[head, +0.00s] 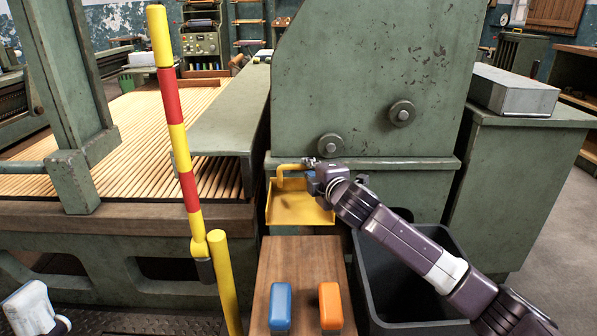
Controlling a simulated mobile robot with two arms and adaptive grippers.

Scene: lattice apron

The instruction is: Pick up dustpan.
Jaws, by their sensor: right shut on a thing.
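The yellow dustpan (298,207) is in the middle of the head view, in front of the green machine's base and above the far end of a small wooden top. Its handle is a yellow bar at its upper left. My right gripper (310,173) is at the right end of that handle and is shut on the dustpan. The fingers are small and partly hidden by the gripper's own body. Whether the pan touches anything beneath it I cannot tell. My left gripper does not show; only a white part is at the lower left corner.
A blue block (281,306) and an orange block (330,305) lie on the wooden top (300,260). A dark open bin (375,300) stands right of it, under my right arm. A red-and-yellow striped pole (173,95) and a yellow post (224,280) stand left. Grey floor shows at right.

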